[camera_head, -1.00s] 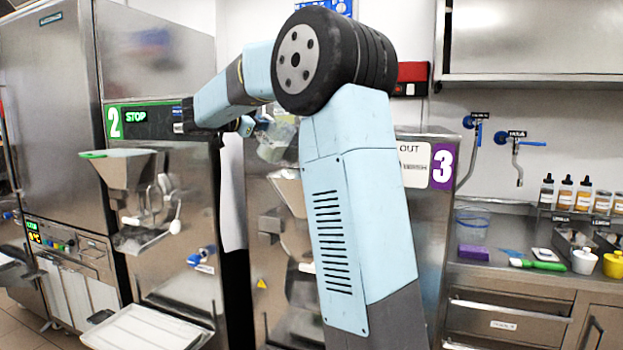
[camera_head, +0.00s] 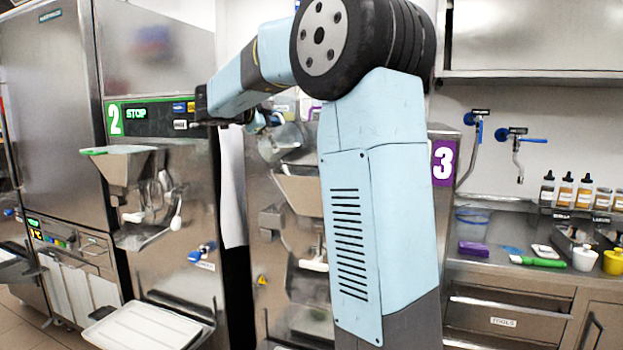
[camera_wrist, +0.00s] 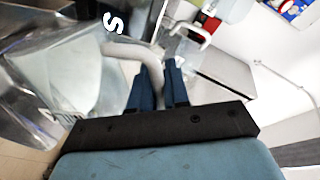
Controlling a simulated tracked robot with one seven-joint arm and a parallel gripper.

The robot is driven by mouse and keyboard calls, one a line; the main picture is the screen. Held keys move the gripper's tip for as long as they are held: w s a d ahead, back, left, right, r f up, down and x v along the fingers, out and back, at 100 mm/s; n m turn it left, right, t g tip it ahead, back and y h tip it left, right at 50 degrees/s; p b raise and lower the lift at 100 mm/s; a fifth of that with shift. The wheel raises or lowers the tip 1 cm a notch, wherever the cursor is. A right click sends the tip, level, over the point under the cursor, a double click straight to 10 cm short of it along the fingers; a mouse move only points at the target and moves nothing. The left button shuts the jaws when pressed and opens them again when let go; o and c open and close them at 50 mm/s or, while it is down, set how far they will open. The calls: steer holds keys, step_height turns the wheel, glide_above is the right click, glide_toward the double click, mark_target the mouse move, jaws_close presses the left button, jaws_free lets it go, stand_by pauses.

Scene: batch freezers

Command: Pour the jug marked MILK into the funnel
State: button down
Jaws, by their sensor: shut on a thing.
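My gripper (camera_wrist: 160,76) is shut on the pale handle of a clear jug (camera_wrist: 88,78) in the wrist view. The jug looks tilted, with something whitish inside; I cannot read a MILK mark on it. In the head view the jug (camera_head: 288,136) is small and partly hidden by my arm. There it appears just above the steel funnel-shaped hopper (camera_head: 302,190) of machine 3, apart from it as far as I can tell. Another steel hopper (camera_head: 122,168), with a green rim, is on machine 2 at the left.
Machine 2 (camera_head: 180,255) has a white tray (camera_head: 145,328) jutting out low in front. My arm hides much of machine 3. At the right, a steel counter holds bottles, a purple sponge (camera_head: 473,247) and a yellow cup (camera_head: 613,262). Blue-handled taps (camera_head: 518,140) are on the wall.

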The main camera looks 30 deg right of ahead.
mark_target(290, 124)
steer(key=shift+s+d+m+p, duration=0.25)
steer(key=shift+s+m+p, duration=0.15)
steer(key=shift+m, duration=0.2)
steer(key=shift+s+d+f+m+t, duration=0.15)
steer(key=shift+s+m+t, duration=0.15)
steer(key=shift+s+m, duration=0.1)
steer(key=shift+s, duration=0.1)
steer(key=shift+s+d+f+m+p, duration=0.1)
steer(key=shift+s+d+m+p, duration=0.1)
steer(key=shift+s+d+p, duration=0.25)
steer(key=shift+s+d+f+m+p, duration=0.1)
steer(key=shift+s+d+m+p, duration=0.1)
steer(key=shift+s, duration=0.65)
steer(key=shift+s+d+f+m+y+p, duration=0.1)
steer(key=shift+s+d+m+y+p, duration=0.2)
steer(key=shift+s+m+p, duration=0.15)
steer(key=shift+s+d+r+m+t+p, duration=0.4)
steer(key=shift+s+m+p, duration=0.2)
steer(key=shift+p, duration=0.4)
steer(key=shift+s+d+r+m, duration=0.15)
steer(key=shift+s+d+m, duration=0.15)
steer(key=shift+s+m, duration=0.35)
stand_by(0.4)
